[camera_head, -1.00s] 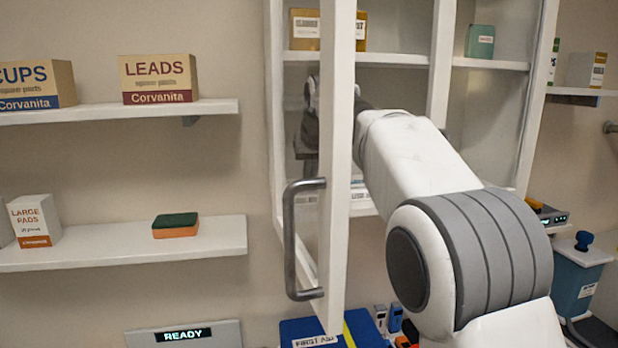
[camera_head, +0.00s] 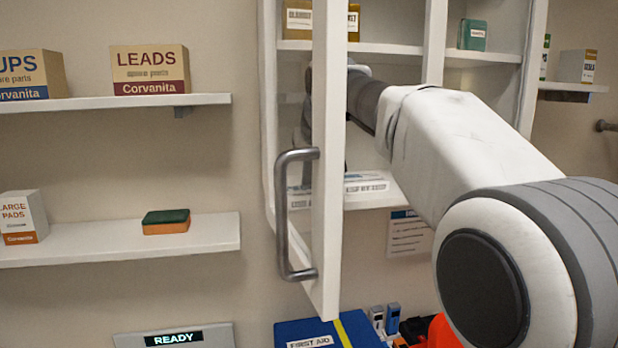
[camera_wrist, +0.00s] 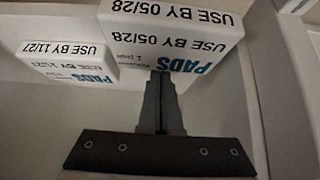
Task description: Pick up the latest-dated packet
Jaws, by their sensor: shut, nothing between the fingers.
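In the wrist view a large white packet (camera_wrist: 205,62) reads "USE BY 05/28" and "PADS". A smaller white packet (camera_wrist: 70,72) to its left reads "USE BY 11/27" and "PADS". Both stand on a pale surface with a gap between them. My gripper (camera_wrist: 161,76) is shut and empty, its fingertips in front of the lower left part of the larger packet. Whether they touch it I cannot tell. In the head view my arm reaches into the wall cabinet (camera_head: 437,60), and the gripper is mostly hidden behind the open door (camera_head: 327,150).
The cabinet door, with a grey handle (camera_head: 285,215), stands open left of my arm. Shelf edges and an upright lie close around the forearm. A pale side wall (camera_wrist: 285,110) is at the right in the wrist view. A blue first aid box (camera_head: 330,333) sits below.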

